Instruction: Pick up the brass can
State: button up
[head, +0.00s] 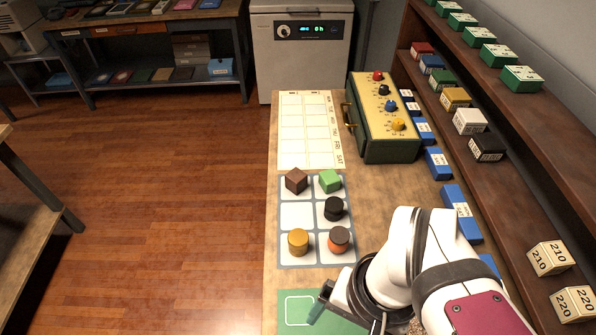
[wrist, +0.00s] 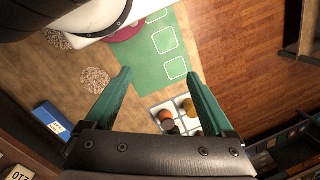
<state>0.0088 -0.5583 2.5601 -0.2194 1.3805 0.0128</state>
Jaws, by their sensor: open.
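The brass can (head: 298,242) is a short gold cylinder standing upright in the near left cell of a grey and white grid tray (head: 297,214). The other finger is hidden there.
An orange can with a dark top (head: 339,240) stands right of the brass can. A black can (head: 334,209), a brown block (head: 296,181) and a green block (head: 330,181) share the tray. A dial box (head: 383,115) stands behind. Shelves with boxes (head: 486,147) line the right side.

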jog(key=shift+o, duration=0.4)
jog(key=shift+o, duration=0.4)
jog(key=n+t+h, duration=0.1)
jog(key=n+h, duration=1.1)
jog(key=n, duration=0.9)
send_near(307, 239)
jog(key=s+d+r, duration=0.4)
jog(key=s, duration=0.3)
jog(key=w+a+f+n+t+h, duration=0.2)
jog(key=a+f+n+t, duration=0.4)
jog(key=a+f+n, duration=0.15)
jog(key=shift+n+y, duration=0.3)
jog(key=shift+n, duration=0.25)
jog(key=x, duration=1.5)
jog(key=shift+w+a+f, duration=0.1)
jog(key=shift+w+a, duration=0.1)
grip_shut()
